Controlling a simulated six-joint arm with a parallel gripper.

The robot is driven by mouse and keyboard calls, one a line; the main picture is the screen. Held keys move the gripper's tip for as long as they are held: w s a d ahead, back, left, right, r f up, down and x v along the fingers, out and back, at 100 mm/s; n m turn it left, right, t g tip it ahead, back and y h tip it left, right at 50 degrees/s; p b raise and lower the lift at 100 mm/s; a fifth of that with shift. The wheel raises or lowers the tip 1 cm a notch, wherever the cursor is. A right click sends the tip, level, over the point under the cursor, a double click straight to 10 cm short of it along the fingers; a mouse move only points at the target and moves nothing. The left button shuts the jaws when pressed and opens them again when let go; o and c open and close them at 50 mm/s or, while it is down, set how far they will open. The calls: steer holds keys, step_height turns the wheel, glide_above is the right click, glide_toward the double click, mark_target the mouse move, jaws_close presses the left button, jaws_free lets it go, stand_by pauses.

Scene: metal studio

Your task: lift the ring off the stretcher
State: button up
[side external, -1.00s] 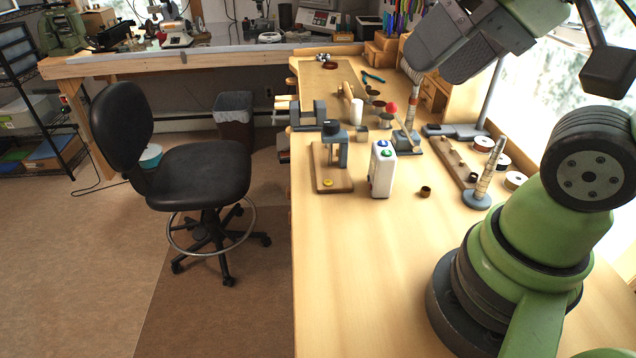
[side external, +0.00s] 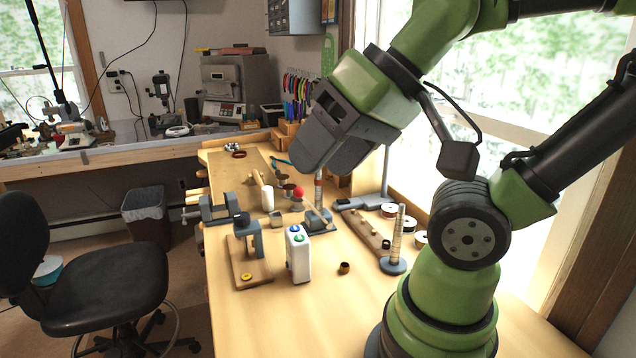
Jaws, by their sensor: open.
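The stretcher (side external: 316,222) stands upright on the bench, with a blue-grey base, a light lever leaning beside it and a tapered, banded post. My gripper (side external: 318,166) is in front of or over the top of the post and hides its upper part. Its grey fingers point down and left, and it is open. I cannot tell whether the post is between the fingers or behind them. A small brown ring-like piece (side external: 344,268) lies loose on the bench in front.
A second tapered post on a round base (side external: 394,265) stands to the right, beside a wooden strip and spools (side external: 388,210). A white box with buttons (side external: 298,254) and a small press (side external: 248,250) stand to the left.

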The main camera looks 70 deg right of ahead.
steer(key=shift+c, duration=0.8)
steer(key=m+g+h, duration=0.6)
steer(key=m+h, duration=0.4)
steer(key=m, duration=0.3)
glide_toward(318, 178)
steer(key=shift+x, duration=4.5)
steer(key=shift+a, duration=0.1)
steer(key=shift+c, duration=0.4)
steer(key=c, duration=0.6)
